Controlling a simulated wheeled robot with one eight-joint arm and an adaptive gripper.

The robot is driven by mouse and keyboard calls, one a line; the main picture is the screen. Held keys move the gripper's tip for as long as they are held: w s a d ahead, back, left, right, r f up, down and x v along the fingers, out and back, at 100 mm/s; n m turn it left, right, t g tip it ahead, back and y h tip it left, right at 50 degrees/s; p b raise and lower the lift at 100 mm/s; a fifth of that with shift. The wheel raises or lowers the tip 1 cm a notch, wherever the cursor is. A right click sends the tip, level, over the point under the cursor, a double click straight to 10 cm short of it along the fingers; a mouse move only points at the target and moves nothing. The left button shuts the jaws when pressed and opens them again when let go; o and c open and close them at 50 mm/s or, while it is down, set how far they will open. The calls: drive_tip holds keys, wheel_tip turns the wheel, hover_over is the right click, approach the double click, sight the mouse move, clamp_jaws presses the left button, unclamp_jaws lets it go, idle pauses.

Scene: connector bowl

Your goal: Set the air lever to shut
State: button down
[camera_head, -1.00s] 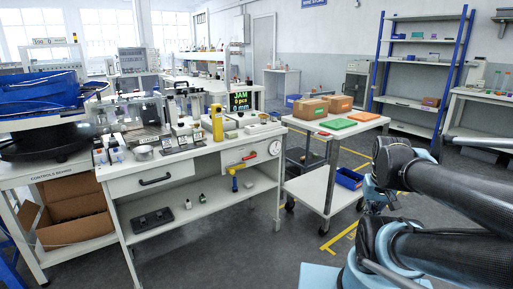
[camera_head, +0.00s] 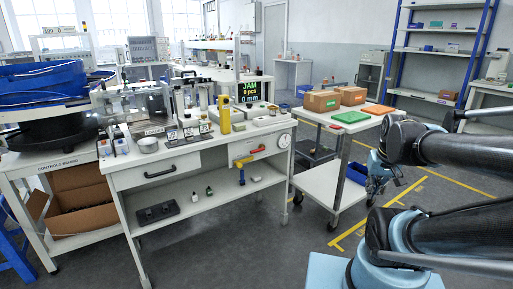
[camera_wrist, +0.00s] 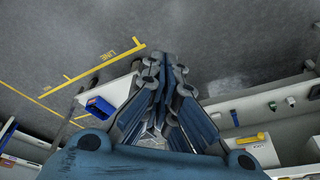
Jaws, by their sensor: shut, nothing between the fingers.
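The air lever appears to be the red handle (camera_head: 257,149) on the bench's front panel, left of a round gauge (camera_head: 284,141). A yellow piece (camera_head: 243,161) with a blue part (camera_head: 242,178) hangs just left of and below it. In the wrist view the red handle (camera_wrist: 262,135) shows small at the lower right, beside the yellow piece (camera_wrist: 246,139). My gripper (camera_wrist: 165,65) is shut and empty, its fingers apart from the handle. In the head view my gripper (camera_head: 373,190) hangs beside the cart, right of the panel.
A white cart (camera_head: 325,195) with cardboard boxes (camera_head: 322,101) and green and orange trays stands between the bench (camera_head: 150,250) and my arm. A blue bin (camera_head: 356,171) sits on its lower shelf. The floor in front of the bench is clear.

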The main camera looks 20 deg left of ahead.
drive_tip(key=w+a+r+n+t+y, duration=0.2)
drive_tip(key=w+a+r+n, duration=0.15)
drive_tip(key=w+a, duration=0.7)
drive_tip(key=n+t+y, duration=0.2)
drive_tip(key=n+y, duration=0.3)
drive_tip(key=y, duration=0.1)
hover_over(257, 150)
drive_tip(key=s+d, duration=0.6)
drive_tip(key=s, duration=0.1)
wheel_tip(257, 150, down, 4)
drive_tip(key=shift+d+x, duration=0.25)
drive_tip(key=shift+x, duration=4.6)
drive_tip(key=shift+w+f, duration=0.1)
drive_tip(key=shift+f, duration=0.15)
